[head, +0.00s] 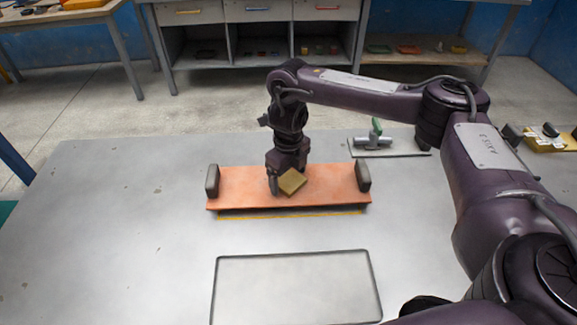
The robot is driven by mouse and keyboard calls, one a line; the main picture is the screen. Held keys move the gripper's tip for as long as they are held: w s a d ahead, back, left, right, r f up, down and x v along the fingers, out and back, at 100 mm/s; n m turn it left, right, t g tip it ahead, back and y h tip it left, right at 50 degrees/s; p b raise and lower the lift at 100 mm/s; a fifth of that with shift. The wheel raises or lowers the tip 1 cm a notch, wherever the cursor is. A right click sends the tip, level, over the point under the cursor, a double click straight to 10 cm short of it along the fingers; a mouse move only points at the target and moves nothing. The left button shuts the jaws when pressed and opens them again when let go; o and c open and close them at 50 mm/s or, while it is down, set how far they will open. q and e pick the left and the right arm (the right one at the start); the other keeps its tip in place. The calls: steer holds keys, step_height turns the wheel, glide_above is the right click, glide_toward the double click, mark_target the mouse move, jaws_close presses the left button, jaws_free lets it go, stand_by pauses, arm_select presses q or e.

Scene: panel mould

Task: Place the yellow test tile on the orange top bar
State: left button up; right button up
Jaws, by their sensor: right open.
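The orange top bar (335,188) lies across the grey table, with a dark upright handle at each end. The small yellow test tile (292,182) shows over the middle of the bar, turned at an angle to it. It appears to rest on the bar, though its underside is hidden. My right gripper (284,179) points down at the tile from behind, its jaws open. One dark finger shows at the tile's left side; the other is largely hidden. My left gripper is not in view.
A shallow rectangular tray outline (296,254) is in front of the bar. A green-handled clamp (374,141) stands behind the bar at the right. A yellow item (546,139) is at the far right. The table's left side is clear.

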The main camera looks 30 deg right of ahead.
mark_target(288, 180)
step_height(288, 180, up, 12)
steer(key=p, duration=0.3)
stand_by(0.6)
